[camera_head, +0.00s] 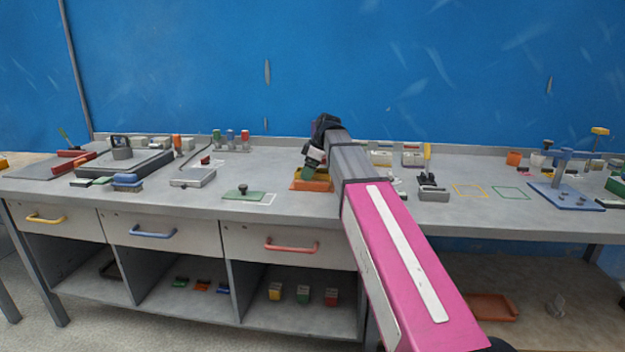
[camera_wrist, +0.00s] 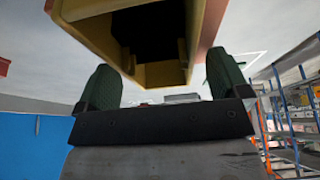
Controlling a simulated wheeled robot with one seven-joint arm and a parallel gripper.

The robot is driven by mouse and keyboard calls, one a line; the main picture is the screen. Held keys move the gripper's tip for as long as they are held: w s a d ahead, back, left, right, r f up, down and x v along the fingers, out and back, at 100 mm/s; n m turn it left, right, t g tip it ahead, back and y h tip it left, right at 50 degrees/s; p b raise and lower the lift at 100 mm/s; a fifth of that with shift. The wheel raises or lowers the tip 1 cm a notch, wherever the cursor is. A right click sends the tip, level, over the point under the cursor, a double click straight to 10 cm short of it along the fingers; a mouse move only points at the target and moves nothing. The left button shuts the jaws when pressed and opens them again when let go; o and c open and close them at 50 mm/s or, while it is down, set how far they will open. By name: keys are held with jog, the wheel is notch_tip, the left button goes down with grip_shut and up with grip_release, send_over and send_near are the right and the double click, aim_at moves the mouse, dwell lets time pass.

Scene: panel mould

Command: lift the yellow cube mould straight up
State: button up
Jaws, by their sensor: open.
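The yellow cube mould (camera_wrist: 188,62) fills the top of the wrist view, its hollow dark inside facing me. An orange-red edge runs along its right side. My gripper (camera_wrist: 160,62) is open, one dark green finger on each side of the mould's near part. I cannot tell whether the fingers touch it. In the head view my gripper (camera_head: 308,168) is low over the bench at an orange block-like thing (camera_head: 318,185).
A green plate with a knob (camera_head: 243,194) lies to the left on the grey bench (camera_head: 320,212). A grey block with a dark clamp (camera_head: 433,193) and a blue stand (camera_head: 565,197) are to the right.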

jog(key=c, duration=1.1)
jog(key=shift+r, duration=0.15)
notch_tip(320, 180, up, 7)
jog(key=shift+r, duration=0.15)
dwell(1.2)
